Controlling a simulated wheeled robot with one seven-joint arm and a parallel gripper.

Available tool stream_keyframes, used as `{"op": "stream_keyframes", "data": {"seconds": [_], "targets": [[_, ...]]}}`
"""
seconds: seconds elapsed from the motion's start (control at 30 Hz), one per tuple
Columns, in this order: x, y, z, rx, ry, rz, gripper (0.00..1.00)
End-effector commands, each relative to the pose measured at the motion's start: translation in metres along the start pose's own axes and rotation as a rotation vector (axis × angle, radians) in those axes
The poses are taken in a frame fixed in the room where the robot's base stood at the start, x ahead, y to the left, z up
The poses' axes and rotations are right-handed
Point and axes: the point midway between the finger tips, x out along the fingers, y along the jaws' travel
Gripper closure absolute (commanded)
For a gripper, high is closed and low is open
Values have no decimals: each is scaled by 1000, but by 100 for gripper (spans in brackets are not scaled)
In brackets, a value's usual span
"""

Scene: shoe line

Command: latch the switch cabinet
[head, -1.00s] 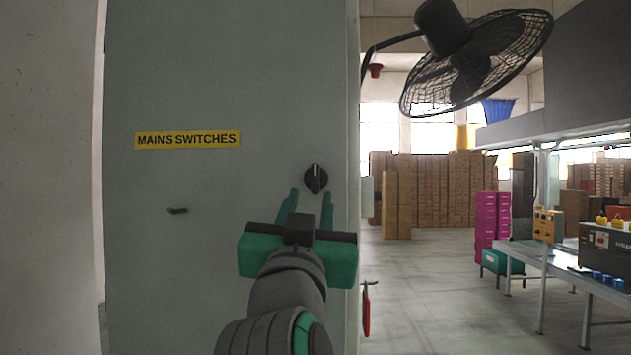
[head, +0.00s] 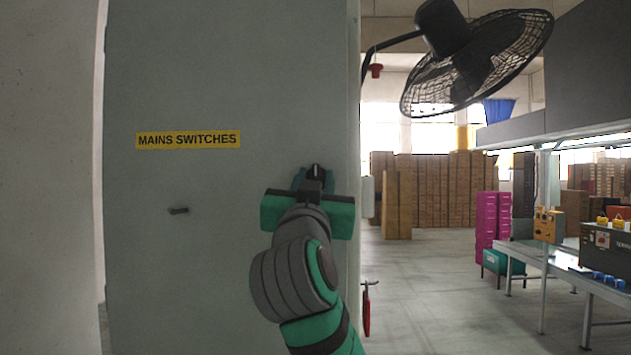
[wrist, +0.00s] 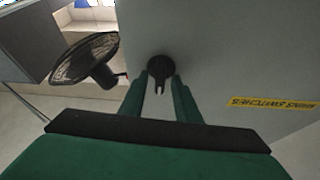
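The grey switch cabinet (head: 220,240) fills the left half of the head view, with a yellow "MAINS SWITCHES" label (head: 188,140) on its door. The black latch knob (head: 316,171) is near the door's right edge; its lower part is hidden behind my gripper (head: 315,180). In the wrist view the round knob (wrist: 161,68) lies just beyond and between the fingertips of my gripper (wrist: 161,88). The green fingers are apart, with a gap showing between them. I cannot tell whether they touch the knob.
A small dark handle (head: 179,211) sticks out of the door at left. A black fan (head: 475,60) hangs at upper right of the cabinet. A workbench (head: 560,265) with boxes stands at far right. The floor (head: 430,290) between is clear.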

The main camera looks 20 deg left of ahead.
Motion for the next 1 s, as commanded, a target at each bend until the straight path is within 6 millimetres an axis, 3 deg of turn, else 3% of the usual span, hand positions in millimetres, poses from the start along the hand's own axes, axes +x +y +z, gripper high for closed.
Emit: {"op": "stream_keyframes", "data": {"seconds": [0.03,0.1,0.77,0.8,1.0], "targets": [[0,0,0,0,0,0,83],[0,0,0,0,0,0,98],[0,0,0,-104,-1,-43,98],[0,0,0,-104,-1,-43,70],[0,0,0,-103,0,-43,69]]}}
